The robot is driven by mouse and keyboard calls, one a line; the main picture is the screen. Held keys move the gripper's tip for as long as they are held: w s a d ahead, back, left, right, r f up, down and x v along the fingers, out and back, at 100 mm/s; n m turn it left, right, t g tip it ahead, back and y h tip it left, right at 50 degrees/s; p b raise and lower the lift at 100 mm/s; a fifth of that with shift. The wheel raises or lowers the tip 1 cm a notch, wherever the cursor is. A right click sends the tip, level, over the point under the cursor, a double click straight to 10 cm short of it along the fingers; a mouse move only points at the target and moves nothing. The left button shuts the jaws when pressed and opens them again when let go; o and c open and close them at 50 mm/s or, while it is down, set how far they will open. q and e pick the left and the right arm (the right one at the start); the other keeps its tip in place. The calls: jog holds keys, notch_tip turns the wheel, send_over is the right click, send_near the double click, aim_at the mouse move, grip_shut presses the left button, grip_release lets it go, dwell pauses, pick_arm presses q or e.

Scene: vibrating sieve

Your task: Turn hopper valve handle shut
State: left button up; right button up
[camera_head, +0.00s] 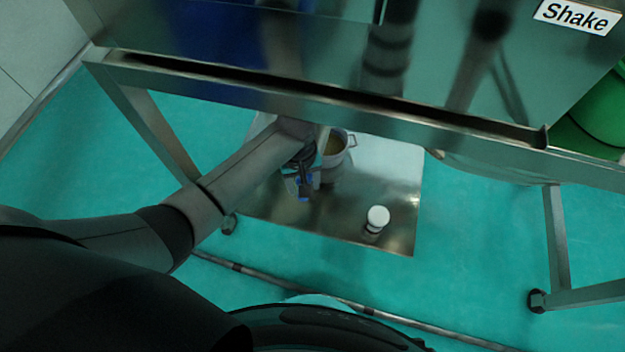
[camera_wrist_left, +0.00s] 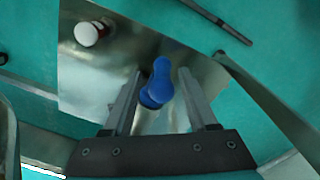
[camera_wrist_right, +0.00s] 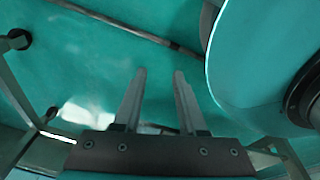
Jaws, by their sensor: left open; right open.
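The blue valve handle (camera_wrist_left: 157,85) shows between the two fingers of my left gripper (camera_wrist_left: 159,74) in the left wrist view. The fingers are open, with a gap on each side of the handle; I cannot tell how deep it sits between them. In the head view my left arm reaches under the steel frame, and a bit of blue (camera_head: 304,181) shows at its gripper end, partly covered. The hopper body is not clearly visible. My right gripper (camera_wrist_right: 160,75) is open and empty, above the green floor in the right wrist view.
A steel frame beam (camera_head: 330,105) crosses above my left arm, with legs at both sides. A metal pot (camera_head: 336,150) and a white-capped item (camera_head: 377,217) are by the shiny steel plate (camera_head: 400,170). A bar (camera_head: 330,297) lies across the floor in front.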

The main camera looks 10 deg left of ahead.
pick_arm(q)
jog(key=shift+w+a+r, duration=0.15)
jog(key=shift+w+r, duration=0.1)
jog(key=shift+w, duration=0.05)
jog(key=shift+a+r, duration=0.1)
jog(key=shift+r, duration=0.15)
jog(key=shift+w+r+n, duration=0.1)
jog(key=shift+n, duration=0.2)
jog(key=shift+f+b, duration=0.25)
jog(key=shift+b, duration=0.15)
notch_tip(320, 180, down, 3)
jog(key=shift+w+f+b, duration=0.1)
jog(key=shift+f+b, duration=0.05)
jog(key=shift+b, duration=0.8)
jog(key=shift+f+b, duration=0.65)
jog(key=shift+f, duration=0.45)
jog(key=shift+f+b, duration=0.35)
jog(key=shift+f, duration=0.35)
pick_arm(e)
jog(key=w+a+r, duration=0.1)
jog(key=w+a, duration=0.3)
jog(key=w, duration=0.3)
jog(key=shift+a+r, duration=0.1)
